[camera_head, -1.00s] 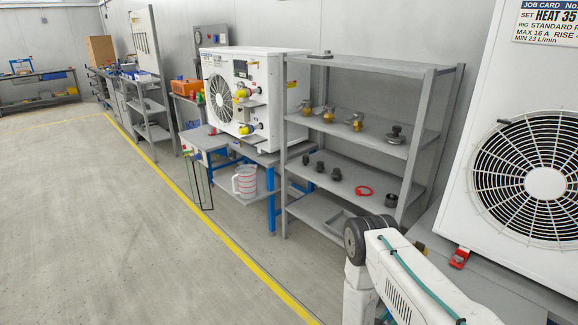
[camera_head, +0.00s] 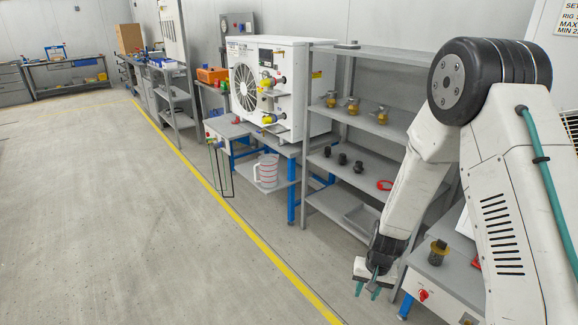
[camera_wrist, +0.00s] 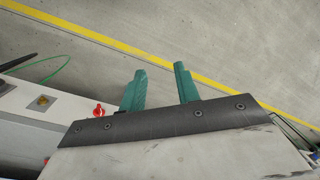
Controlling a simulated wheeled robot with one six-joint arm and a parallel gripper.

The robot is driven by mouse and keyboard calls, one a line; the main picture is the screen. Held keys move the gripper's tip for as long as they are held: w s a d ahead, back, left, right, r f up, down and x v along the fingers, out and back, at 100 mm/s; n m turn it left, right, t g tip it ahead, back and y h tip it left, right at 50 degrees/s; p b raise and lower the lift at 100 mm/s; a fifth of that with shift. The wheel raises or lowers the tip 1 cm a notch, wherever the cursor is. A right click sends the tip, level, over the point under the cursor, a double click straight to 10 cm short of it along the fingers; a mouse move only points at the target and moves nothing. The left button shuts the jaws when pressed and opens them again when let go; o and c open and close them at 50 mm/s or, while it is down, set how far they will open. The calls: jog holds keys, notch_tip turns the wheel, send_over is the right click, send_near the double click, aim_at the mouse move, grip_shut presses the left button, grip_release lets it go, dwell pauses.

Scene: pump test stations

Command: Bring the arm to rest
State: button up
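My gripper (camera_head: 368,288) hangs at the end of my bent white arm in the head view, low in front of the shelf rack and pointing down. Its two green fingers stand apart with nothing between them in the wrist view (camera_wrist: 160,88). The grey floor and the yellow line show beyond the fingertips. A bench edge with a red knob (camera_wrist: 99,110) is just left of the fingers in the wrist view. My arm hides part of the rack and much of the right side in the head view.
The grey shelf rack (camera_head: 335,200) holds brass fittings (camera_head: 353,106), black fittings and a red ring (camera_head: 385,185). A white heat pump unit (camera_head: 290,75) stands on a blue-legged bench, with a measuring jug (camera_head: 267,171) below. Open floor lies left of the yellow line (camera_head: 240,220).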

jog(key=s+d+r+n, duration=0.1)
jog(key=s+r, duration=0.8)
jog(key=r, duration=0.4)
jog(key=s+d+r+n+t, duration=0.1)
jog(key=s+r, duration=0.8)
jog(key=r, duration=0.4)
jog(key=s+d+r+h, duration=0.1)
jog(key=s+d+r, duration=0.1)
jog(key=s+r, duration=0.7)
notch_tip(320, 180, up, 5)
jog(key=shift+f+n+t, duration=0.2)
jog(key=shift+n+t, duration=0.1)
jog(key=shift+n, duration=0.1)
jog(key=shift+d, duration=0.2)
